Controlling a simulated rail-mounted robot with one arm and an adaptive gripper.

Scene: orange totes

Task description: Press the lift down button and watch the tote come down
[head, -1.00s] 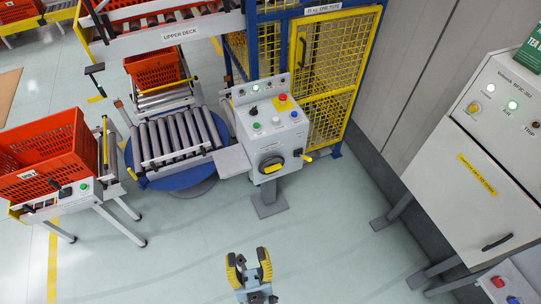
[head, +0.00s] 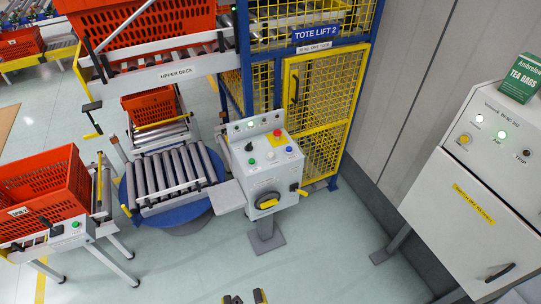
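The grey control pedestal (head: 268,165) stands centre, in front of the lift cage. Its sloped top carries a red button on a yellow base (head: 277,133), a green button (head: 252,161), a blue button (head: 289,148) and a few others; their labels are too small to read. The tote lift (head: 317,105) is a blue frame with yellow mesh, signed TOTE LIFT 2. A large orange tote (head: 135,28) is on the upper deck, left of the lift. My gripper (head: 245,298) shows only its fingertips at the bottom edge, apart from each other and well short of the pedestal.
A roller turntable (head: 170,178) stands left of the pedestal, with an orange tote (head: 152,106) behind it. Another orange tote (head: 45,185) sits on a conveyor at left. A grey cabinet (head: 475,190) stands at right. The floor before the pedestal is clear.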

